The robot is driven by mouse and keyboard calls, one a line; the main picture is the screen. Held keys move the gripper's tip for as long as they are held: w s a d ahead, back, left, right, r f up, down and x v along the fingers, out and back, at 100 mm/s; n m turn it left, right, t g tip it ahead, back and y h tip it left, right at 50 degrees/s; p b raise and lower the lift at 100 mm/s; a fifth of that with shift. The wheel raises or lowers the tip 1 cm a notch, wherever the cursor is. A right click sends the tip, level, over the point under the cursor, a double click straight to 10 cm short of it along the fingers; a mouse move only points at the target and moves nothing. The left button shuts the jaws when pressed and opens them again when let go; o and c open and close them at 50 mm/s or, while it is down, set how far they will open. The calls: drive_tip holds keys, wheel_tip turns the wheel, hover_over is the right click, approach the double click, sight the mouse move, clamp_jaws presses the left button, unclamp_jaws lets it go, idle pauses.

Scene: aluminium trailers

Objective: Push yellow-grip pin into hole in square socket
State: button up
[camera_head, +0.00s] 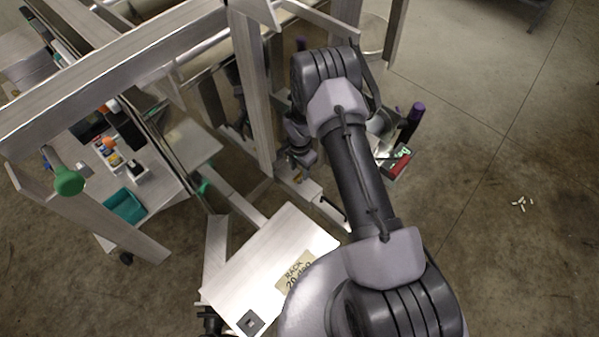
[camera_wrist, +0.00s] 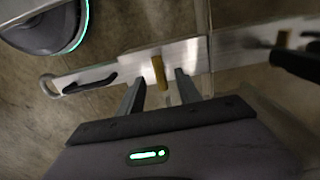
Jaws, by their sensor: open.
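In the wrist view a yellow grip (camera_wrist: 159,72) stands on a light metal bar (camera_wrist: 205,58). My gripper (camera_wrist: 159,76) is open, with one finger on each side of the yellow grip in the picture. I see a gap on both sides, and cannot tell how far the grip lies beyond the fingertips. A second yellowish grip (camera_wrist: 283,39) shows farther right on the bar. No square socket is clear around either grip, and the pin's shaft is hidden. In the head view my gripper (camera_head: 300,160) hangs beside the metal frame, too small to show its fingers.
A metal upright (camera_head: 250,85) stands close left of my gripper. A pale plate (camera_head: 240,270) with a rack label and a small dark square (camera_head: 250,322) lies below. A black handle (camera_wrist: 90,82) sits on the bar's left end. Bare floor (camera_head: 500,130) is at right.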

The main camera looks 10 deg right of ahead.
wheel_tip(320, 180, up, 12)
drive_tip(key=p, duration=0.4)
